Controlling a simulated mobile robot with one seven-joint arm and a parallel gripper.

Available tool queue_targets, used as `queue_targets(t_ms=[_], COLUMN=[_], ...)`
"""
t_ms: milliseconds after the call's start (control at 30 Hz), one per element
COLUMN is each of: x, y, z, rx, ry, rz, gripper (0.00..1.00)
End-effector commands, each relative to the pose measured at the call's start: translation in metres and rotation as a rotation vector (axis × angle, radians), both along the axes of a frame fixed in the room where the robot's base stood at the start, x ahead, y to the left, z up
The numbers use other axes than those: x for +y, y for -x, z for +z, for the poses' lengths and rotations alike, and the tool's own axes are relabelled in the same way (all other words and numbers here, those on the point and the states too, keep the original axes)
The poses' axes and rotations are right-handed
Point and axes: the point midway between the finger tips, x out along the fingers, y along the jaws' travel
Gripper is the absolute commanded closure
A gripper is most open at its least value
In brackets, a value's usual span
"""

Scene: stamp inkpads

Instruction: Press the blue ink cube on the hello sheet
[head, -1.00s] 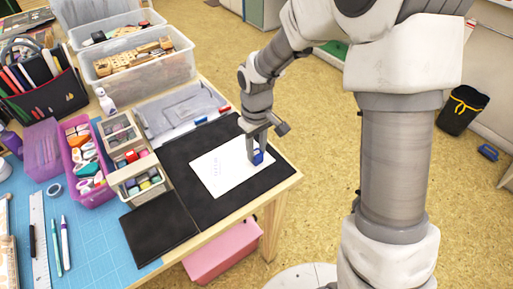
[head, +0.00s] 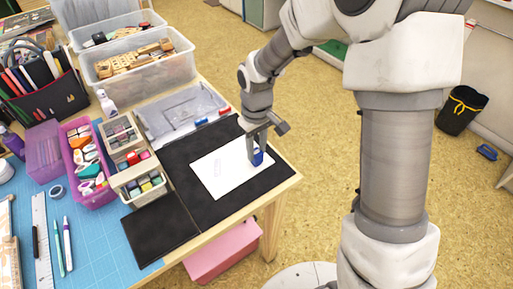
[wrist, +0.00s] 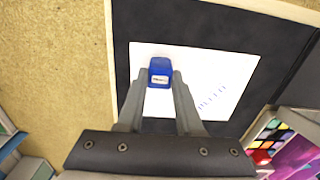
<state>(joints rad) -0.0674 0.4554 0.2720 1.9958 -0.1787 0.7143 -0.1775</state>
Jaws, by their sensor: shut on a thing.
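The blue ink cube (wrist: 160,66) is between the two fingertips of my gripper (wrist: 159,78) in the wrist view. My gripper (head: 254,152) is shut on the cube, which also shows in the head view (head: 258,158). The cube is over the near-right part of the white hello sheet (head: 222,174); I cannot tell whether it touches the paper. The sheet lies on a black mat, and its faint blue lettering (wrist: 212,98) shows beside the cube in the wrist view.
Small trays of colored inkpads (head: 143,187) stand left of the mat (head: 225,211). A pink box (head: 222,252) is below the table edge. Clear bins (head: 140,65) and a pen holder (head: 42,90) stand at the back left.

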Motion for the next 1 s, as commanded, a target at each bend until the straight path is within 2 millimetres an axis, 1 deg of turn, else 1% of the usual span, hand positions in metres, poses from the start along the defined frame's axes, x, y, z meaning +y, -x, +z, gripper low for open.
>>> queue_targets(t_ms=[267, 367, 1000], x=[0.0, 0.0, 0.0], y=[-0.001, -0.001, -0.001], z=[0.001, 0.004, 0.054], rx=[-0.001, -0.002, -0.002], ry=[0.0, 0.0, 0.0], rz=[0.0, 0.0, 0.0], gripper=[1.0, 1.0, 1.0])
